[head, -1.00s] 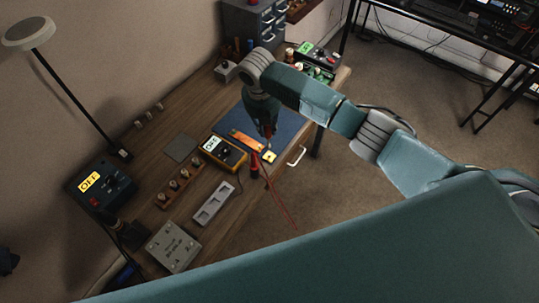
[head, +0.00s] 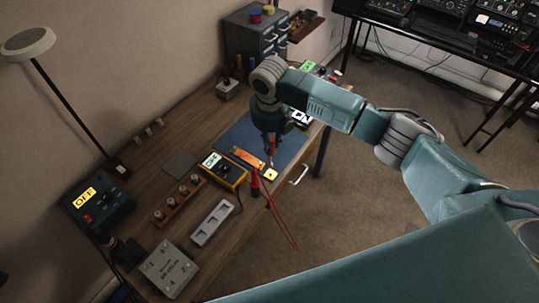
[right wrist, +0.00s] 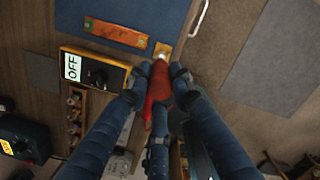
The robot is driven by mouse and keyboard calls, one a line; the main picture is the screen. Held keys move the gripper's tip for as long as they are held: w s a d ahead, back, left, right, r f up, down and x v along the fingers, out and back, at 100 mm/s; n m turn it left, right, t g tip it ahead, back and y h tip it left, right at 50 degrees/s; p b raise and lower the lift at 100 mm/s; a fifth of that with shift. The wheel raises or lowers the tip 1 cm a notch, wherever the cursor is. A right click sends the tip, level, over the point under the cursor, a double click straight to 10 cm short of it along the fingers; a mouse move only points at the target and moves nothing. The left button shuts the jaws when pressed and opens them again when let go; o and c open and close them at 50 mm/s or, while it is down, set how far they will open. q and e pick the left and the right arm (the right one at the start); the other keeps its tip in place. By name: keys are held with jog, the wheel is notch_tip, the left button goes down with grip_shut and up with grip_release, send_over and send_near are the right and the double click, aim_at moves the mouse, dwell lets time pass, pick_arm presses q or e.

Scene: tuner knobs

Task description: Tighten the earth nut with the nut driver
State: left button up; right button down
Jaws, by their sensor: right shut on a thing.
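My right gripper (head: 270,138) points down over the front edge of the blue mat (head: 232,132). It is shut on the red-handled nut driver (head: 273,149), whose handle (right wrist: 157,84) also shows between the fingers in the right wrist view. The driver stands nearly upright with its tip at or just above a small yellow block (head: 271,175). The block also shows in the right wrist view (right wrist: 164,48). The earth nut is too small or hidden to make out, and I cannot tell whether the driver touches it. My left gripper is out of view.
An orange strip (head: 247,157) lies beside the block. A yellow meter (head: 223,170) reading OFF and a red probe (head: 255,184) with a red lead are close by to the left. A grey tray (head: 212,222) and a drawer cabinet (head: 252,38) stand farther off.

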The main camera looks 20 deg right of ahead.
jog(key=shift+s+f+b, duration=0.1)
jog(key=shift+f+b, duration=1.25)
jog(key=shift+f, duration=0.45)
jog(key=shift+p, duration=0.5)
